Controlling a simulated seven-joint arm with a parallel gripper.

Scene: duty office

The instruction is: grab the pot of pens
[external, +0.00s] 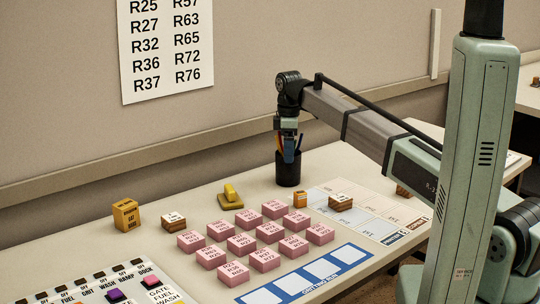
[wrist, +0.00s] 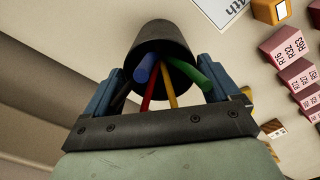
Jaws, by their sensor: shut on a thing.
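The pot of pens (external: 288,170) is a black cylinder standing upright at the back of the table, near the wall. My gripper (external: 288,145) is above it, pointing down, with its fingers at the pot's upper part. In the wrist view the pot (wrist: 160,42) sits between the two blue-grey fingers of my gripper (wrist: 162,85), which are shut on its sides. Blue, green, red and yellow pens (wrist: 168,75) stick out of its mouth towards the camera. Whether the pot's base touches the table is hard to tell.
Several pink labelled blocks (external: 265,259) stand in rows left of and in front of the pot. A yellow stapler-like thing (external: 230,196), an orange box (external: 126,214) and small wooden blocks (external: 341,201) stand around them. A white printed sheet (external: 368,207) lies right of the pot.

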